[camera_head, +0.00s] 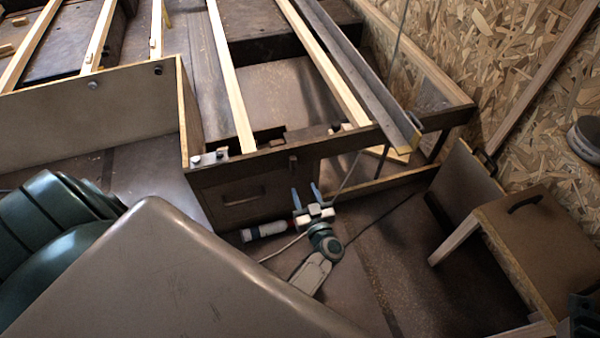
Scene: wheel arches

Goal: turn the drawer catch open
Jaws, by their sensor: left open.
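The drawer (235,210) is shut in a dark wooden frame, with a slot-like handle on its front. A small brown block, which looks like the drawer catch (293,161), sits on the rail above the drawer's right part. It appears upright; whether it overlaps the drawer front is too small to tell. My left gripper (305,188) is open and empty, with two blue fingers pointing up toward the rail. The fingertips are below the catch and slightly right of it in the picture, apparently apart from it. My right gripper is not clearly visible.
A white and dark cylinder (264,231) lies on the floor below the drawer. Long light slats (231,80) and a grey metal beam (350,65) lie across the frame. Floor right of my left arm is fairly clear.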

